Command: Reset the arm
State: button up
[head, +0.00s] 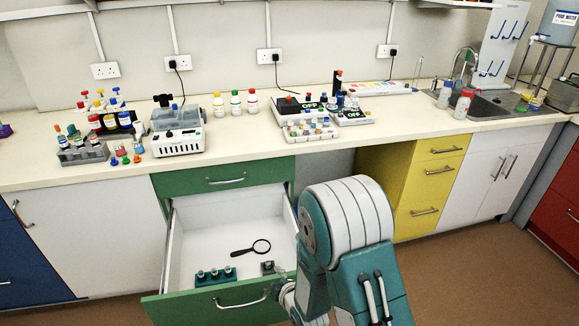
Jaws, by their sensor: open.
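My arm fills the lower middle of the head view, folded with its teal and white joints in front of the bench. My gripper (284,287) shows only in part, as grey pieces at the front right corner of the open drawer (205,301). It is open and looks empty. It is close to the right end of the drawer's handle (238,303), but I cannot tell whether it touches the drawer. The fingertips are largely hidden by the arm and the drawer front.
The open drawer holds a magnifying glass (253,248) and a green rack (214,276). The worktop (235,145) above carries a white centrifuge-like device (178,135), bottles (236,103) and tube racks (82,150). A sink (490,105) is at right. Brown floor (470,270) is clear at right.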

jog(key=s+d+r+m+g+h, duration=0.1)
jog(key=s+d+r+m+h, duration=0.1)
jog(key=d+r+m, duration=0.6)
jog(key=s+d+r+m+g+h, duration=0.1)
jog(key=s+d+r+m+h, duration=0.2)
jog(key=r, duration=0.9)
jog(key=s+d+r+m+g, duration=0.1)
jog(key=s+d+r+m, duration=0.1)
jog(key=s, duration=0.4)
jog(key=s+d+r+m+g, duration=0.1)
jog(key=s+d+r+m, duration=0.2)
jog(key=s, duration=0.3)
jog(key=s+d+r+m+g, duration=0.1)
jog(key=s+d+r+m, duration=0.1)
jog(key=s+r, duration=0.2)
jog(key=s, duration=0.3)
jog(key=shift+d+r+m+g, duration=0.25)
jog(key=shift+d+m+g, duration=0.05)
jog(key=shift+d, duration=0.05)
